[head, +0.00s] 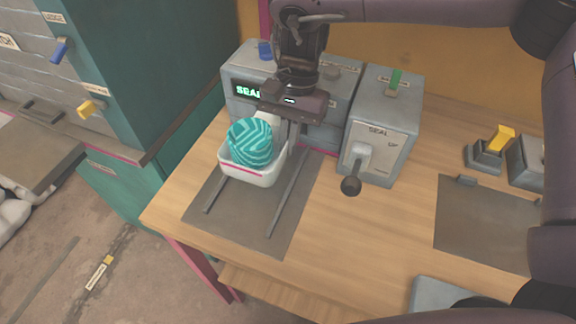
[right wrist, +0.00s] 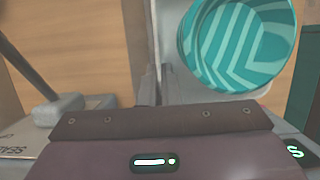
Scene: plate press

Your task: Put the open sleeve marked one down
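A round teal item with pale zigzag stripes (head: 250,142) sits in a white tray (head: 262,178) with a pink line on its front. The same teal item shows at upper right in the right wrist view (right wrist: 238,45). I see no sleeve that I can tell for sure and no readable mark "one". My right gripper (head: 291,138) points down just right of the teal item, at the tray's back right side. Its fingertips are partly hidden, so I cannot tell whether they grip the tray's edge. My left gripper is out of view.
The tray is over a dark mat (head: 240,222) with two rails. Behind stands a grey machine with a lit display (head: 247,91). Right of it, a grey box marked SEAL (head: 383,150) has a black-knobbed lever (head: 351,184). Another dark mat (head: 483,225) is at right.

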